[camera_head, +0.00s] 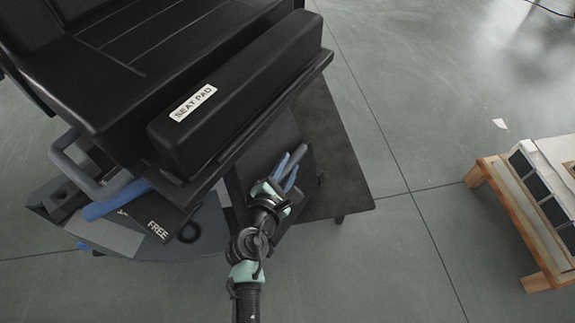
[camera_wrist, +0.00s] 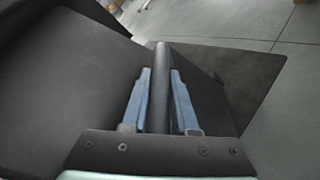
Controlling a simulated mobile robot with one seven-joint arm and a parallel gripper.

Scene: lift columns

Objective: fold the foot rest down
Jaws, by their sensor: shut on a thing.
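My gripper (camera_head: 298,158) is at the front lower edge of the black seat, right of centre in the head view. Its blue fingers (camera_wrist: 160,100) are shut on a dark round bar in the wrist view, one finger on each side. The bar (camera_wrist: 160,62) stands out from a dark flat panel that looks like the foot rest (camera_wrist: 207,95). The panel's far side is hidden by the seat and my arm. The bar's end also shows between the fingers in the head view.
The black seat with its "SEAT PAD" block (camera_head: 240,85) overhangs just left of my gripper. A blue lever (camera_head: 115,202) and a "FREE" label (camera_head: 158,229) sit lower left. A dark plate (camera_head: 335,165) lies right of my gripper. A wooden stand (camera_head: 500,215) is far right; open floor lies between.

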